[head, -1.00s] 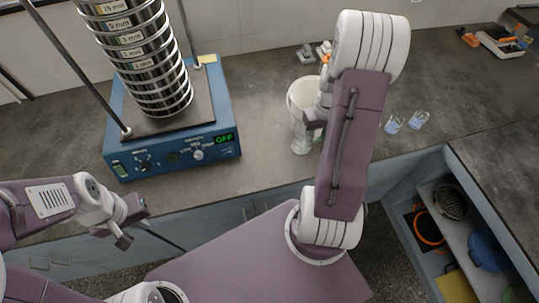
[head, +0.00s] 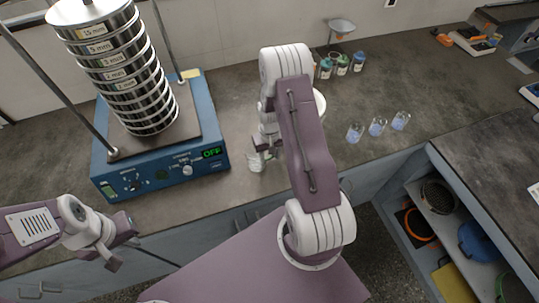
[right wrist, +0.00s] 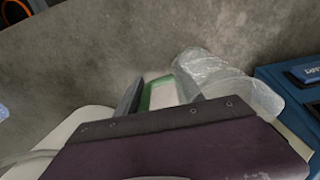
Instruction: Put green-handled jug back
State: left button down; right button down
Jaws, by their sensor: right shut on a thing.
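The jug is clear, with a green-edged handle (right wrist: 160,94). In the right wrist view my right gripper (right wrist: 158,98) is shut on that handle, and the clear jug body (right wrist: 222,82) lies just right of the fingers. In the head view the jug (head: 256,163) shows below my right gripper (head: 263,147), beside the blue shaker's right side. My right arm hides the handle there, and I cannot tell if the jug touches the counter. My left gripper (head: 116,249) is open and empty in front of the counter at left.
The blue shaker (head: 205,130) with its sieve stack stands at left. A white container is mostly hidden behind my right arm. Small glass beakers (head: 377,126) stand on the counter right of the arm, with several labelled jars (head: 342,65) behind.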

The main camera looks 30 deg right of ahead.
jog(key=shift+f, duration=0.1)
jog(key=c, duration=0.7)
grip_release()
